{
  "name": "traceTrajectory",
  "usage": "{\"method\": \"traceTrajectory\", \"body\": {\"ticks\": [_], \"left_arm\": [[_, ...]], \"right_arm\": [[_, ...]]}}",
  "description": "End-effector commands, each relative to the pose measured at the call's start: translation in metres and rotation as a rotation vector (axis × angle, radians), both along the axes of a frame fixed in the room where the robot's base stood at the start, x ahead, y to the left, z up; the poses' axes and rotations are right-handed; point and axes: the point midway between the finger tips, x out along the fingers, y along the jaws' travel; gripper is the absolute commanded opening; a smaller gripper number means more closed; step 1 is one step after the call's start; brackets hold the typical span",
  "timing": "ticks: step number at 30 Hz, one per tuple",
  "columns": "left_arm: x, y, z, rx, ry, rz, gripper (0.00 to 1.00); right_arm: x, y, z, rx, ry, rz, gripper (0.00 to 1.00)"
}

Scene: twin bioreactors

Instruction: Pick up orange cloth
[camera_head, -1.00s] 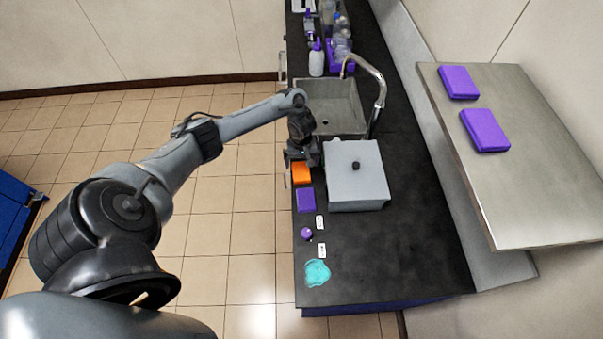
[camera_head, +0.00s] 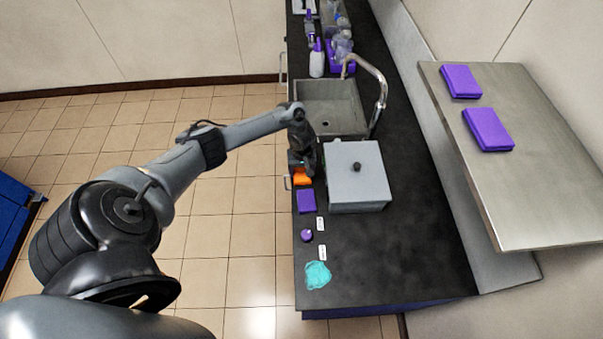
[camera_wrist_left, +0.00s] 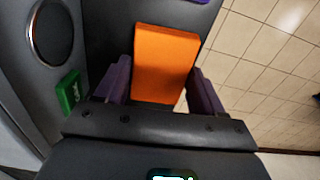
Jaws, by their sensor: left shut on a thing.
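The orange cloth (camera_head: 302,177) is a folded rectangular pad at the left edge of the black counter, partly hidden by my gripper in the head view. In the left wrist view the orange cloth (camera_wrist_left: 165,62) lies between the two purple-padded fingers of my left gripper (camera_wrist_left: 160,88). My left gripper (camera_head: 302,168) is shut on the cloth. Whether the cloth is off the counter is hard to tell. My right gripper is not in view.
A grey lidded box (camera_head: 357,188) stands just right of the gripper, and a sink (camera_head: 330,108) with a tap lies behind. A purple cloth (camera_head: 306,201), small bottle cap and teal glove (camera_head: 317,275) lie nearer. A shelf (camera_head: 535,160) juts out at right.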

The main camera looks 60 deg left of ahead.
Motion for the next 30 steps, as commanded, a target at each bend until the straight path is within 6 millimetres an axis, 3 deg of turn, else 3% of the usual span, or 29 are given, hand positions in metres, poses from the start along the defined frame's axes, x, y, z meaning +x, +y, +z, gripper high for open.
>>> {"method": "traceTrajectory", "body": {"ticks": [3,13,27,30], "left_arm": [[0.000,0.000,0.000,0.000,0.000,0.000,0.39],[0.000,0.000,0.010,0.000,-0.001,0.000,0.39],[0.000,0.001,0.086,0.001,-0.001,-0.001,0.39],[0.000,0.000,0.095,0.000,0.001,-0.001,0.39]], "right_arm": [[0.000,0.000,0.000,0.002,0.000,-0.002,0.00],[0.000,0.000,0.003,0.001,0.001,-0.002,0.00],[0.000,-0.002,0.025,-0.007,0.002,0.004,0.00],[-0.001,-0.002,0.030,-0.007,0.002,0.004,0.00]]}}
